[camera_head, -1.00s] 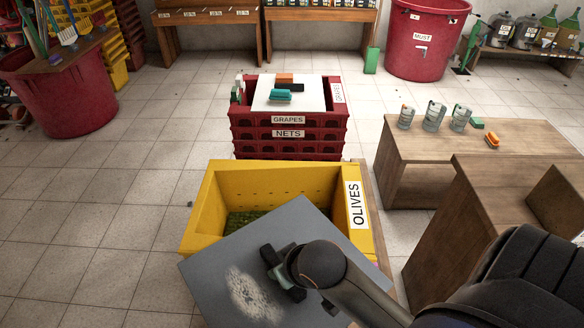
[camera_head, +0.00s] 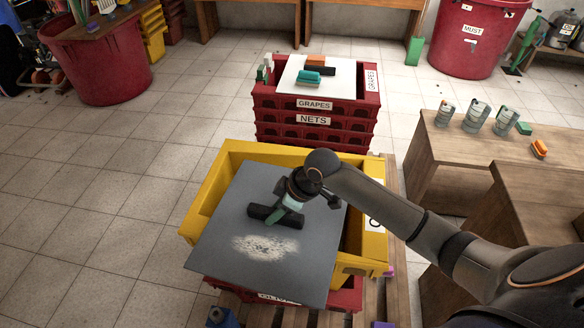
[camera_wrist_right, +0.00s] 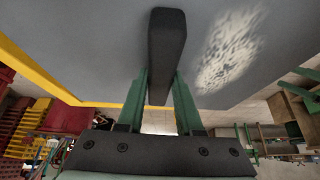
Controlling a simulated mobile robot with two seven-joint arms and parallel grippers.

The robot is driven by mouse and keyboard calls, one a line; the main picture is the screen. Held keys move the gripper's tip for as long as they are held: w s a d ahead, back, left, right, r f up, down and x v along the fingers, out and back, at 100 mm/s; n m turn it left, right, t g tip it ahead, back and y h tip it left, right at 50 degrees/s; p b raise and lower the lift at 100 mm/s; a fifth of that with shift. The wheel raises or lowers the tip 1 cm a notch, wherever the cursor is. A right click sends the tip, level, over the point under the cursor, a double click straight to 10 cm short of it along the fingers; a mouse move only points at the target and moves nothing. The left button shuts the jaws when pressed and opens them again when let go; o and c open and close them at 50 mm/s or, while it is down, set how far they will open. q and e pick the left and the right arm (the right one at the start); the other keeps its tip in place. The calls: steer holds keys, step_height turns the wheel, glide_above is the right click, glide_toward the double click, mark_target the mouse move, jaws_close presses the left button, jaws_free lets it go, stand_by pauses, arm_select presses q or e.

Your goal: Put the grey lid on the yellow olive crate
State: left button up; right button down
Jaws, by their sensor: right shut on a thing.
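The grey lid (camera_head: 230,215) is a flat square plate with a pale speckled patch and a dark bar handle. My right gripper (camera_head: 285,214) is shut on that handle. In the right wrist view the green fingers (camera_wrist_right: 160,95) stand on both sides of the dark handle (camera_wrist_right: 166,50). The lid is over the yellow olive crate (camera_head: 215,190), turned askew to it, and its near corner sticks out past the crate's front. The crate's far wall and right side show. The olives are hidden, and I cannot tell whether the lid touches the rim. My left gripper is out of view.
A stack of red crates (camera_head: 315,132) stands behind, with a white lid (camera_head: 300,92) and brushes on top. A wooden bench (camera_head: 470,150) with metal cans stands at the right. The tiled floor at left is clear.

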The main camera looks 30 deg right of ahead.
steer(key=shift+n+y, duration=0.3)
steer(key=shift+n, duration=0.2)
steer(key=w+d+r, duration=0.1)
steer(key=w+d, duration=0.1)
steer(key=w+d+r+b, duration=0.1)
steer(key=w+d+r, duration=0.1)
steer(key=w+d, duration=0.1)
steer(key=w+d+r+b, duration=0.1)
steer(key=w+d, duration=0.1)
steer(key=d, duration=0.1)
steer(key=shift+w+d+r, duration=0.1)
steer(key=shift+w+r, duration=0.2)
steer(key=shift+w, duration=0.1)
steer(key=shift+w+d+r, duration=0.2)
steer(key=shift+d+r, duration=0.05)
steer(key=shift+r, duration=0.05)
